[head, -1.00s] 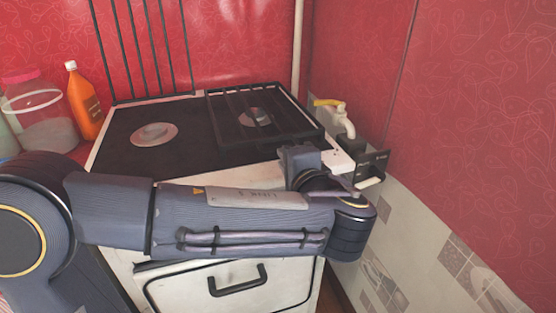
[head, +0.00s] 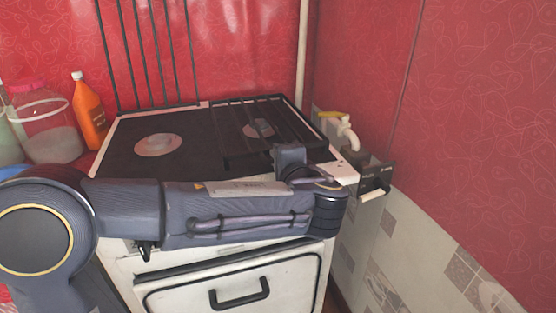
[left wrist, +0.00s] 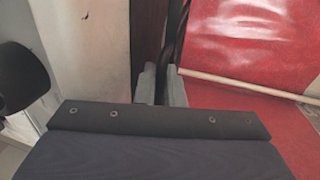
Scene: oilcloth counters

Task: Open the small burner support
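The small burner support (head: 236,132) is a black wire grate lying low over the right burner (head: 258,128) of the stove in the head view. My left gripper (head: 290,158) is at its front edge, partly hidden by my arm. In the left wrist view my left gripper's grey fingers (left wrist: 161,88) are close together with a dark bar (left wrist: 172,48) between them, apparently part of this support. The contact itself is hard to see. My right gripper is not in view.
Another black grate (head: 150,50) stands upright at the stove's back left, behind the bare left burner (head: 158,145). An orange bottle (head: 88,112) and a jar (head: 45,125) stand left of the stove. A tap (head: 349,132) and black box (head: 374,178) are close on the right, by the red wall.

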